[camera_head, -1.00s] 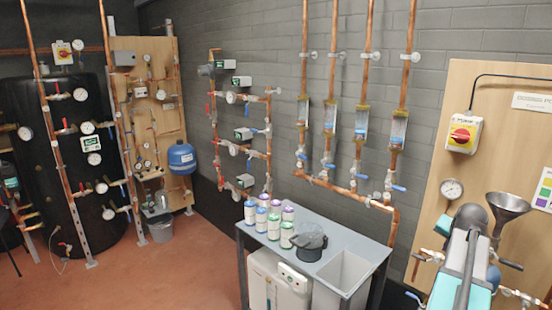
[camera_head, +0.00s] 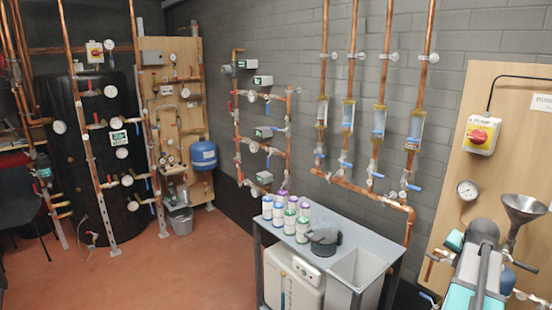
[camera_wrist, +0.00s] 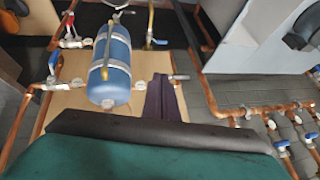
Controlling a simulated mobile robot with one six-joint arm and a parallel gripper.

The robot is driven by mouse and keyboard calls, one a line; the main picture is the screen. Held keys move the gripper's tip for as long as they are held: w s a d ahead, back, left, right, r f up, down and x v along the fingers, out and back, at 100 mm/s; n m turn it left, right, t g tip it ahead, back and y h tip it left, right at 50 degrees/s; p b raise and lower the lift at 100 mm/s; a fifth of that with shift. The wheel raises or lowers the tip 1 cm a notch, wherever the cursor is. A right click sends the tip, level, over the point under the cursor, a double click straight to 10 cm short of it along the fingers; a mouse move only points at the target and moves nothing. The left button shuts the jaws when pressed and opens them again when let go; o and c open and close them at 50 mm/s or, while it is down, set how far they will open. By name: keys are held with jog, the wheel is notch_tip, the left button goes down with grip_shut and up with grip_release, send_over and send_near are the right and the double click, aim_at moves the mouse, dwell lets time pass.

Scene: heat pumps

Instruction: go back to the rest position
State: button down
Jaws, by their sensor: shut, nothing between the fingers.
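The task names no object, only my own arm. In the wrist view my gripper (camera_wrist: 165,98) shows as a dark narrow shape beyond the dark edge and teal housing at the bottom. It is shut with nothing held, and it appears beside a blue cylinder (camera_wrist: 110,68) on a wooden board (camera_wrist: 68,105); whether it touches anything I cannot tell. In the head view my teal and grey arm is at the lower right, in front of a wooden panel (camera_head: 490,130). The fingers are not visible there.
A metal funnel (camera_head: 524,208) and a gauge (camera_head: 468,190) are close to my arm. A grey table (camera_head: 345,235) with several bottles (camera_head: 288,215) stands left of it. Copper pipes (camera_head: 375,195) run along the wall. Red floor (camera_head: 170,265) is clear at left.

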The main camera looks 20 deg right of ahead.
jog(key=w+a+f+n+g+y, duration=0.15)
jog(key=w+a+f, duration=0.25)
jog(key=a+f, duration=0.5)
jog(key=w+a+f+n+y, duration=0.2)
jog(key=w+a+f, duration=0.1)
jog(key=a+f, duration=0.55)
jog(key=s+a+f+n+g+y, duration=0.1)
jog(key=a+f+n+g, duration=0.2)
jog(key=a+f, duration=1.25)
jog(key=s+a+f+n+g, duration=0.1)
jog(key=s+a+f+n, duration=0.1)
jog(key=s+a+f, duration=0.4)
jog(key=s+a+f+n+g+b, duration=0.15)
jog(key=s+a, duration=0.25)
jog(key=a, duration=0.5)
jog(key=s+a+f+n+g, duration=0.1)
jog(key=s+a+f, duration=0.4)
jog(key=a, duration=0.2)
jog(key=s+a+f+n+g, duration=0.2)
jog(key=s+a, duration=0.3)
jog(key=s, duration=0.5)
jog(key=shift+s+a+f+n+g, duration=0.3)
jog(key=shift+f+n, duration=0.1)
jog(key=shift+f, duration=0.5)
jog(key=shift+d, duration=0.1)
